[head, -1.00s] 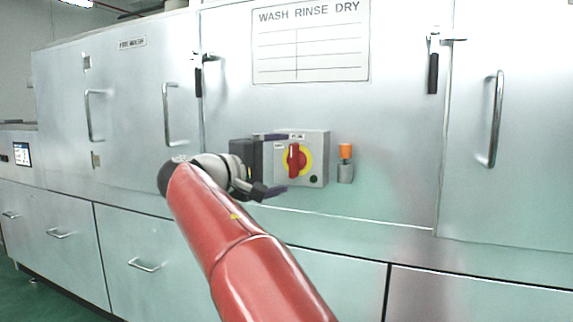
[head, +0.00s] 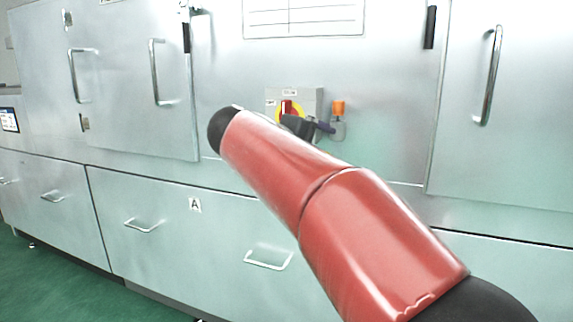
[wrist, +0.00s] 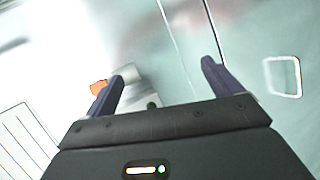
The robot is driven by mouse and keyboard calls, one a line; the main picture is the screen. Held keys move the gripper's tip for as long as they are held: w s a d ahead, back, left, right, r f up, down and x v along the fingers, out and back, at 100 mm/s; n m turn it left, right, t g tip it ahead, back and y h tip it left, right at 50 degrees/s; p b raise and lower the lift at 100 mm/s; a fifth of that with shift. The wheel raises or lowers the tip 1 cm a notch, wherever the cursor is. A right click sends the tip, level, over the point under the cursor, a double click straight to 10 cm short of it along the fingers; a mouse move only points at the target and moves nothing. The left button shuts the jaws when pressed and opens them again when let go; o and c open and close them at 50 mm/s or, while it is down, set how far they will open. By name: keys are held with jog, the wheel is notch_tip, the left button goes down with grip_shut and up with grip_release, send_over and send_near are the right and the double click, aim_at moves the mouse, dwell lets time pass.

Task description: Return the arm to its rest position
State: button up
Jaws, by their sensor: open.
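My red arm reaches up from the lower right in the head view, with its dark elbow end left of the switch box. My gripper (head: 324,127) is mostly hidden behind the arm; a dark finger shows in front of the panel, just below the switch. In the wrist view my gripper (wrist: 158,75) has its two dark fingers spread wide, with nothing between them. The grey switch box (head: 312,100) carries a red handle (head: 287,106) on a yellow disc. The handle looks upright; its lower part is hidden.
An orange-topped fitting (head: 338,107) sits right of the switch box, close to my gripper; its orange part shows in the wrist view (wrist: 98,87). Steel doors have protruding handles (head: 488,75). Drawers below have handles (head: 268,261). Green floor (head: 60,285) is clear at lower left.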

jog(key=s+d+f+m+g+y, duration=0.3)
jog(key=s+d+f+y, duration=0.1)
jog(key=s+d+f, duration=0.65)
jog(key=s+f+m+g+y, duration=0.1)
jog(key=s+f+m+y, duration=0.4)
jog(key=s+f, duration=0.9)
jog(key=s+p, duration=0.1)
jog(key=s, duration=0.3)
jog(key=shift+s+d+f+m, duration=0.25)
jog(key=shift+s+d+m, duration=0.05)
jog(key=shift+d+m, duration=0.1)
